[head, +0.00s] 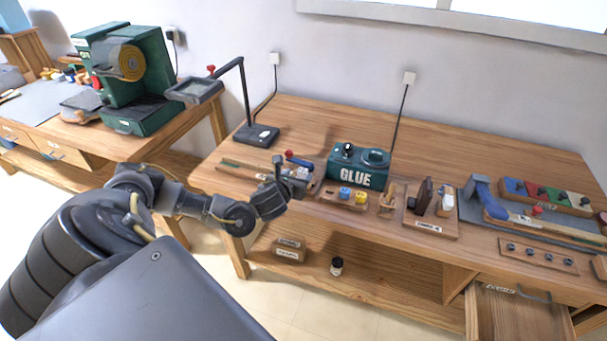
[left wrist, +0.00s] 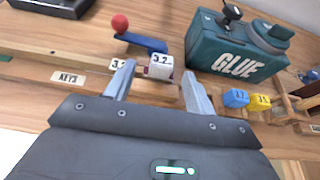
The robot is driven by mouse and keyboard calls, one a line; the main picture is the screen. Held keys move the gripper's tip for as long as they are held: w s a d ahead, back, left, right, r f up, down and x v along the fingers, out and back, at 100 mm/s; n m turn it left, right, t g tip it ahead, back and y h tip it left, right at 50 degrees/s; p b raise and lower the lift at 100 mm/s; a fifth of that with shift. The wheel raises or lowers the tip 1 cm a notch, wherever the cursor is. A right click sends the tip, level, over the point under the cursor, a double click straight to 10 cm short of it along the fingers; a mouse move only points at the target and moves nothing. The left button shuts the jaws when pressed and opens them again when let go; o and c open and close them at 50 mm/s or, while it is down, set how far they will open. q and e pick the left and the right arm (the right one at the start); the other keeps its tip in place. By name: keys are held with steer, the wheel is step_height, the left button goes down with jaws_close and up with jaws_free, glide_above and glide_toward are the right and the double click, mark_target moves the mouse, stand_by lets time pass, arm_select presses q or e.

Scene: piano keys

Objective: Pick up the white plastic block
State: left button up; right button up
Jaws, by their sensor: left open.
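A small white block (left wrist: 160,67) marked 3.2, with a dark reddish lower part, sits on the workbench in the left wrist view. My left gripper (left wrist: 157,80) is open, with one finger on each side of the block in the picture. I cannot tell whether the fingers touch it. Another white piece (left wrist: 117,65), marked with a 3, is partly hidden by the left finger. In the head view my left gripper (head: 290,178) is over the bench's front area and largely hides the block. My right gripper is not in view.
A green GLUE box (left wrist: 237,45) stands right of the block, with blue (left wrist: 236,98) and yellow (left wrist: 260,102) blocks in front. A red-tipped blue tool (left wrist: 140,38) lies behind. A lamp (head: 257,133) stands behind the gripper. The bench (head: 310,115) is clear at the back.

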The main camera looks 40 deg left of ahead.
mark_target(303, 170)
arm_select(q)
steer(key=shift+w+a, duration=0.1)
steer(key=shift+w, duration=0.3)
steer(key=p+x, duration=0.1)
steer(key=x, duration=0.2)
steer(key=shift+w+r+p, duration=0.1)
steer(key=shift+w+p, duration=0.25)
steer(key=shift+w+a+f, duration=0.2)
steer(key=shift+w+f, duration=0.1)
steer(key=shift+w, duration=0.15)
steer(key=shift+c, duration=0.4)
steer(key=c, duration=1)
